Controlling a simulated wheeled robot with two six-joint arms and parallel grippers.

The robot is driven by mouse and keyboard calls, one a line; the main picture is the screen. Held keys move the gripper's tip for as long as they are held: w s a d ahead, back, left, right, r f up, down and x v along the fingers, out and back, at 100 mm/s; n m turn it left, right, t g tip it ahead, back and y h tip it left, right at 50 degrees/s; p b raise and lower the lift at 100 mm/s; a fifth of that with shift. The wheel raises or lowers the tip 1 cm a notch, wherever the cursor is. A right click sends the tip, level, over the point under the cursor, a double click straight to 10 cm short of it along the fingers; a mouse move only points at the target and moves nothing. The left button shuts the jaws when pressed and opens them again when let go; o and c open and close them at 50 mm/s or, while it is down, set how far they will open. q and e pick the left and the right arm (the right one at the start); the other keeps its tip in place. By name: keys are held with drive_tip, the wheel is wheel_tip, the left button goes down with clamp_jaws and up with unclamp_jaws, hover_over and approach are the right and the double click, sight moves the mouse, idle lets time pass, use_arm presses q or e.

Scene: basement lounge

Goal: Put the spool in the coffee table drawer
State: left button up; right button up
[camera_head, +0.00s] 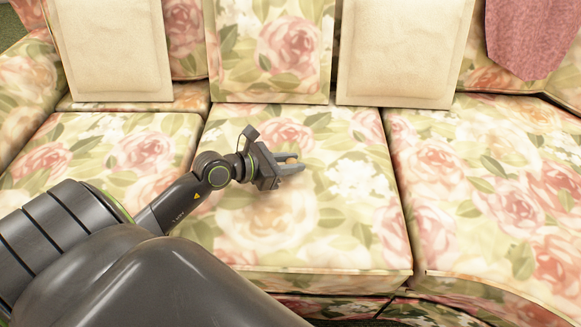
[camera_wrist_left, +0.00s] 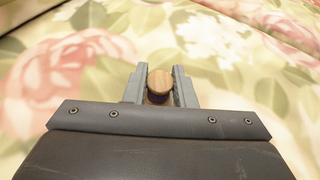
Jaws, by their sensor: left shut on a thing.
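My left gripper (camera_head: 291,163) is over the middle seat cushion of a floral sofa in the head view. In the left wrist view, its two grey fingers (camera_wrist_left: 159,80) are shut on the spool (camera_wrist_left: 159,79), which shows a round, brown wooden end between them. The spool is hidden in the head view. How high it is above the cushion I cannot tell. The coffee table and its drawer are not in view. My right gripper is not in view.
The floral sofa (camera_head: 350,240) fills the head view. Two cream cushions (camera_head: 112,45) and (camera_head: 403,45) lean on its backrest. A pink cloth (camera_head: 530,35) hangs at the upper right. The seat cushions around my gripper are clear.

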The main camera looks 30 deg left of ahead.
use_arm(q)
drive_tip(key=shift+f, duration=0.2)
drive_tip(key=o, duration=0.9)
drive_tip(key=shift+o, duration=0.2)
